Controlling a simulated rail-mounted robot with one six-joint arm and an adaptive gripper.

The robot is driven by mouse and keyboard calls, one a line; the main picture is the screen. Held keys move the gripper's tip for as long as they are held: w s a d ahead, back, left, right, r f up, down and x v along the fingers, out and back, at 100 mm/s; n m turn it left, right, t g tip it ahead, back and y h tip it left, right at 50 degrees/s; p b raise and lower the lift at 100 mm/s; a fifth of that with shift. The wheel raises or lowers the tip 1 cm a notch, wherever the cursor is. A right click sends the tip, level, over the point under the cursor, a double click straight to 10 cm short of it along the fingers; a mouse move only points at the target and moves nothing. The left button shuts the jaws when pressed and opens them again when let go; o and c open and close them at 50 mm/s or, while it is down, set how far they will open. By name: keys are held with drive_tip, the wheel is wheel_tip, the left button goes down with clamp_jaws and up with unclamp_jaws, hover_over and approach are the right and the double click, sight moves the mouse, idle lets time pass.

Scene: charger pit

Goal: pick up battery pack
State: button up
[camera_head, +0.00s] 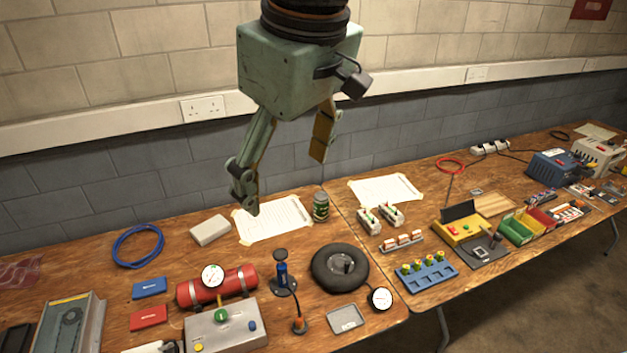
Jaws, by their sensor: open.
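My gripper (282,181) hangs open and empty in the air, in front of the wall and above the back of the bench. Its left finger reaches lower in the picture, over a paper sheet. I cannot tell for certain which thing is the battery pack. Possible ones are two small pale blocks with green tops, the left one (369,221) and the right one (391,214), and a pale block row with red marks (402,241) in front of them. A plain pale block (210,230) lies left of the sheet. The gripper touches none of these.
A green can (321,207) stands below the gripper's right finger. The wooden bench also bears a black wheel (326,262), a red cylinder with a gauge (193,293), a blue holder (432,277), a yellow device (457,229) and a blue cable coil (138,246). Bare wood shows between them.

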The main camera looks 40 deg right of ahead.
drive_tip(key=w+d+f+n+g+p, duration=0.1)
drive_tip(key=w+d+f+n, duration=0.2)
drive_tip(key=w+d, duration=0.75)
drive_tip(key=w+d+f+n, duration=0.2)
drive_tip(key=w+d+f, duration=0.2)
drive_tip(key=w+d, duration=0.6)
drive_tip(key=n+g+p, duration=0.2)
drive_tip(key=n, duration=0.6)
hover_over(391, 209)
wheel_tip(391, 209, down, 34)
drive_tip(key=shift+a, duration=0.15)
drive_tip(key=shift+f+b, duration=0.35)
drive_tip(key=shift+f, duration=3.95)
